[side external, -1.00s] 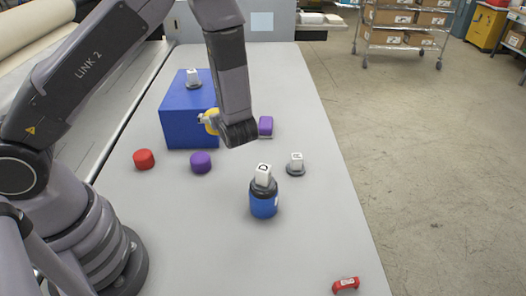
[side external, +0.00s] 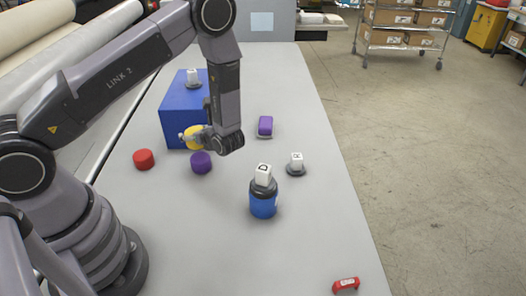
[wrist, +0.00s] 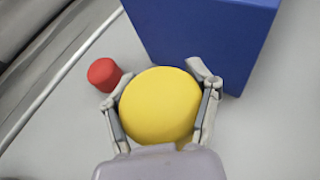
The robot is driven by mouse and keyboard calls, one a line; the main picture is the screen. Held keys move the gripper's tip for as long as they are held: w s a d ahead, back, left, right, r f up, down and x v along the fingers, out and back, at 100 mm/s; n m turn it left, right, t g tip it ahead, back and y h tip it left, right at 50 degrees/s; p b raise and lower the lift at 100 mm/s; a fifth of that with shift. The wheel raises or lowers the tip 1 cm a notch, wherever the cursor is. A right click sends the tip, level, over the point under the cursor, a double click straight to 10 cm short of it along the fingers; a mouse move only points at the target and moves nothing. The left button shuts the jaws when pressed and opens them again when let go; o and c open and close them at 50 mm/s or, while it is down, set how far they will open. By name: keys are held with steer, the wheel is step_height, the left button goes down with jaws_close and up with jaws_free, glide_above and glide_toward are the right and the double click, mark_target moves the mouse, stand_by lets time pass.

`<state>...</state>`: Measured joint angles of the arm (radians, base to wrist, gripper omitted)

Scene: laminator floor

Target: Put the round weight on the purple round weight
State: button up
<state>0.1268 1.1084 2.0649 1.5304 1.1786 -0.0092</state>
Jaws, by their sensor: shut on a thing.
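A yellow round weight (side external: 196,138) is held by my gripper (side external: 187,136). In the wrist view, the yellow weight (wrist: 160,105) sits between the two fingers, with one on each side. The purple round weight (side external: 201,163) stands on the table, and in the side view the yellow weight appears just above it with a small gap. The purple weight is not seen in the wrist view, where the yellow weight may hide it. A red round weight (side external: 144,159) stands to the left; it also shows in the wrist view (wrist: 104,74).
A blue box (side external: 182,110) stands close behind, with a lettered piece (side external: 192,77) on top. A purple block (side external: 265,126), a lettered piece (side external: 296,164), a blue jar (side external: 263,206) with a lettered cube, and a red handle (side external: 345,285) lie to the right.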

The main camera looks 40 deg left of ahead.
mark_target(194, 145)
steer(key=shift+f, duration=2.2)
steer(key=shift+f, duration=0.15)
steer(key=o, duration=1.3)
